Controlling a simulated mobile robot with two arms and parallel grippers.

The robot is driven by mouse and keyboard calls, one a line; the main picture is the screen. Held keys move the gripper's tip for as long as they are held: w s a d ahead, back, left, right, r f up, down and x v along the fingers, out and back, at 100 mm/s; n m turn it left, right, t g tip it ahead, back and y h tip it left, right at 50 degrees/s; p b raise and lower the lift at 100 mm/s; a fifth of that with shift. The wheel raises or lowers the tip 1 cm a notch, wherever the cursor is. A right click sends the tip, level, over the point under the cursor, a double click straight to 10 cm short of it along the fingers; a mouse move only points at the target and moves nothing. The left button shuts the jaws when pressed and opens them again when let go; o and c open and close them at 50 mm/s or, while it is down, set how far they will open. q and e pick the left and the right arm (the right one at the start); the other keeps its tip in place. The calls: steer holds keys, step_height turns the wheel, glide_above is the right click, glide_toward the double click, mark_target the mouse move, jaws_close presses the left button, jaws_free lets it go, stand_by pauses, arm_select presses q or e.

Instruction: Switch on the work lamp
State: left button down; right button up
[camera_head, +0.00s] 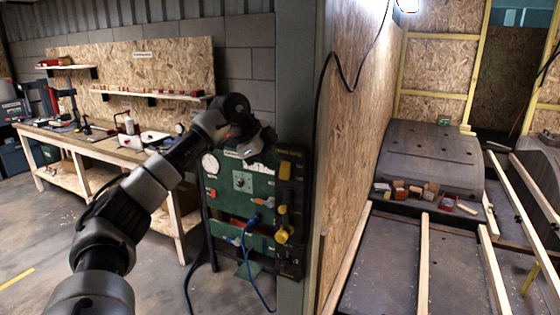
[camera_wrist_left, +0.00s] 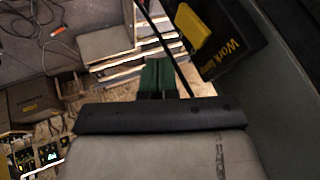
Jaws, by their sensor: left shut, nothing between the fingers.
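A yellow switch (camera_head: 285,170) sits on a dark plate near the right edge of the green panel (camera_head: 228,180). In the left wrist view the yellow switch (camera_wrist_left: 194,31) is at upper right, beside the lettering "Work lamp", partly cut off. My left gripper (camera_head: 264,138) is in front of the panel's top, up and left of the switch; its fingertips are hard to make out there. In the left wrist view its green fingers (camera_wrist_left: 160,76) are together and empty, apart from the switch in the picture. Whether they touch anything is unclear. My right gripper is not in view.
The panel also carries a gauge (camera_head: 210,164), a blue plug (camera_head: 253,220) with a hanging cable and a yellow knob (camera_head: 282,236). A wooden wall (camera_head: 345,130) stands right of it. A bright light (camera_head: 408,5) shows at the top edge. A workbench (camera_head: 90,150) stands left.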

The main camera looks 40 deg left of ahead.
arm_select(q)
steer(key=s+a+r, duration=0.2)
steer(key=a+r, duration=0.1)
steer(key=r, duration=0.5)
steer(key=shift+s+a+r, duration=0.15)
steer(key=shift+a+r, duration=0.1)
steer(key=shift+a, duration=0.05)
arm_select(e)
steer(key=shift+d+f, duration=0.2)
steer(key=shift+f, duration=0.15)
arm_select(q)
steer(key=shift+d, duration=0.2)
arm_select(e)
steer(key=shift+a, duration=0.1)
